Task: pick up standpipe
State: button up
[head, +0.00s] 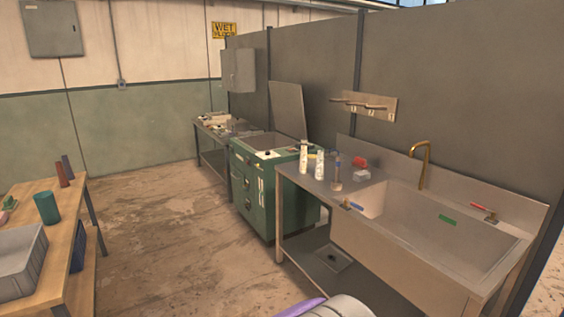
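A steel sink bench (307,184) stands at the right, with a deep basin and a brass tap (422,160). A slim upright brown piece (337,176) with a dark upper part and wider foot stands on its drainboard; it may be the standpipe, but I cannot tell for sure. Two white patterned cylinders (303,158) stand upright to its left. A red item (359,162) and a pale block (361,175) lie to its right. No gripper fingers show; only a grey and purple rounded part, possibly mine, shows at the bottom edge.
A green cabinet (255,200) with a raised lid stands beyond the sink. A wooden table (62,240) at the left holds a grey bin (22,265), a green cylinder (47,208) and slim upright pieces. The concrete floor (165,240) between is clear.

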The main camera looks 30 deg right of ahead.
aim_at(337, 161)
jog(key=i+z, duration=0.2)
jog(key=z, duration=0.3)
jog(key=i+z, duration=0.2)
jog(key=z, duration=0.3)
jog(key=i+j+z, duration=0.15)
jog(key=z, duration=0.35)
jog(key=i+j+z, duration=0.1)
jog(key=z, duration=0.7)
jog(key=i+j+z, duration=0.25)
jog(key=j, duration=0.15)
jog(key=i+j+z, duration=0.2)
jog(key=j, duration=0.15)
jog(key=j+z, duration=0.25)
jog(key=j, duration=0.2)
jog(key=i+j+z, duration=0.2)
jog(key=j, duration=0.25)
jog(key=j+z, duration=0.25)
jog(key=j, duration=1.4)
jog(key=i, duration=0.05)
